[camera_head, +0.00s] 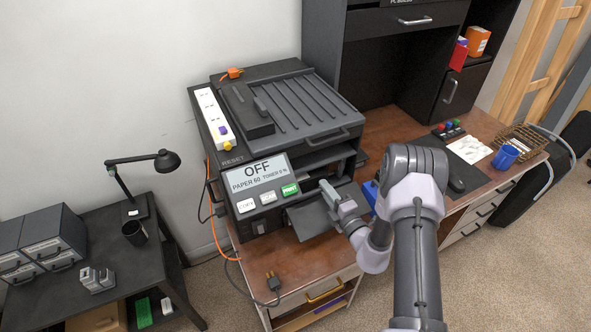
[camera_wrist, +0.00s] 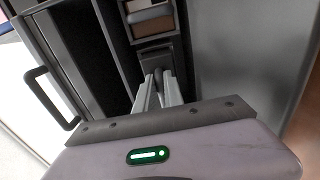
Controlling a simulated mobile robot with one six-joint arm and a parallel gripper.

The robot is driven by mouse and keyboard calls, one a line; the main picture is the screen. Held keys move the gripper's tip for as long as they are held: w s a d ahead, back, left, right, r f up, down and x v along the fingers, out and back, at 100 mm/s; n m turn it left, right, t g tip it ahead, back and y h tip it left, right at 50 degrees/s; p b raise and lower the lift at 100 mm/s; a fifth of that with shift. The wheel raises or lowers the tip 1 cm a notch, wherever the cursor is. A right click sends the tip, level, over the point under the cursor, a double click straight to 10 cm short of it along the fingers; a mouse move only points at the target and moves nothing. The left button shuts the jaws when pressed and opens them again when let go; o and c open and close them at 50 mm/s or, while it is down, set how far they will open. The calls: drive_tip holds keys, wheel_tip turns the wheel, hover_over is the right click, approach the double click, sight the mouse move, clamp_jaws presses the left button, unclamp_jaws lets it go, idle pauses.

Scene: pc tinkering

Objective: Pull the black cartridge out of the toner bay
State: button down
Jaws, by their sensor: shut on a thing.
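The printer (camera_head: 290,110) stands on the wooden desk with its display (camera_head: 257,173) reading OFF, PAPER 60, TONER 0 %. My gripper (camera_head: 328,190) reaches into its front opening from the right. In the wrist view my two fingers (camera_wrist: 160,77) are closed on the dark handle of the black cartridge (camera_wrist: 154,54). The cartridge sits in the dark toner bay (camera_wrist: 118,45), a narrow recess in the printer front. How far it sits inside is hard to tell. In the head view my gripper and the printer hide the cartridge.
A dark flap (camera_head: 308,221) juts from the printer front below my gripper. A white power strip (camera_head: 212,117) lies on the printer's left side. A loose plug (camera_head: 272,283) lies at the desk's front. A blue mug (camera_head: 505,157) and a wire basket (camera_head: 522,142) stand far right.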

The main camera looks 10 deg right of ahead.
drive_tip(key=shift+s+d, duration=0.2)
drive_tip(key=shift+s, duration=0.35)
drive_tip(key=c, duration=1.4)
unclamp_jaws()
drive_tip(key=shift+o, duration=0.2)
drive_tip(key=shift+s, duration=0.1)
